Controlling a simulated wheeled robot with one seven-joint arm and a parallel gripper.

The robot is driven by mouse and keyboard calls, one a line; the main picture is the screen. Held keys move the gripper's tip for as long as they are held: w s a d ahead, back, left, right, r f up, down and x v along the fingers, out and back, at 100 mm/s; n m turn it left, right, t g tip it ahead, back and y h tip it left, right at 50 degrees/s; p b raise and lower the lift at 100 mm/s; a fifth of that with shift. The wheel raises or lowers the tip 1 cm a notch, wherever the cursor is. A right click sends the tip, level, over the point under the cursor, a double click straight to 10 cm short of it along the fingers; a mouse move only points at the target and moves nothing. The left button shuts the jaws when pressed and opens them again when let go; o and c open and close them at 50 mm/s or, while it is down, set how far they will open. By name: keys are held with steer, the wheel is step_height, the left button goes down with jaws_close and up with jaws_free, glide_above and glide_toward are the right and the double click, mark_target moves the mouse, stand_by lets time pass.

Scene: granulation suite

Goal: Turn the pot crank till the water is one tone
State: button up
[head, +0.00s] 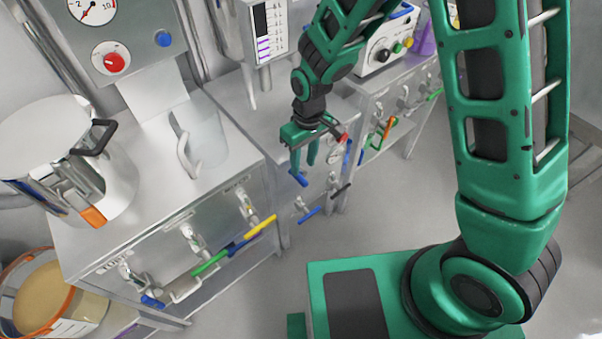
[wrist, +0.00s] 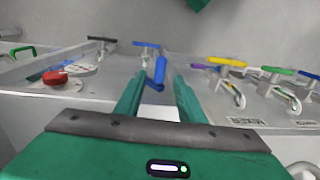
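A steel pot (head: 112,190) stands on the bench at the left of the head view. A black bent handle (head: 94,136), possibly the crank, sticks out at its upper right. An orange-tipped lever (head: 92,216) hangs at its front. The water inside cannot be seen. My gripper (head: 303,172) is well to the right of the pot, pointing down near the valve fronts. In the wrist view its green fingers (wrist: 157,88) are apart. A blue valve handle (wrist: 160,70) shows between and beyond the fingertips; I cannot tell if they touch it.
A clear jug (head: 207,138) stands right of the pot, below a gauge panel (head: 112,38) with a red knob. Valves with a yellow handle (head: 262,226) and other coloured handles line the bench fronts. An orange-rimmed tub (head: 45,300) is at lower left. Floor between is clear.

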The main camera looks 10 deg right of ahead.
mark_target(302, 178)
steer(key=shift+s+a+f, duration=0.1)
steer(key=shift+f, duration=1.4)
steer(key=shift+s+a+f, duration=0.1)
steer(key=shift+f, duration=1.35)
steer(key=shift+c, duration=0.5)
jaws_close()
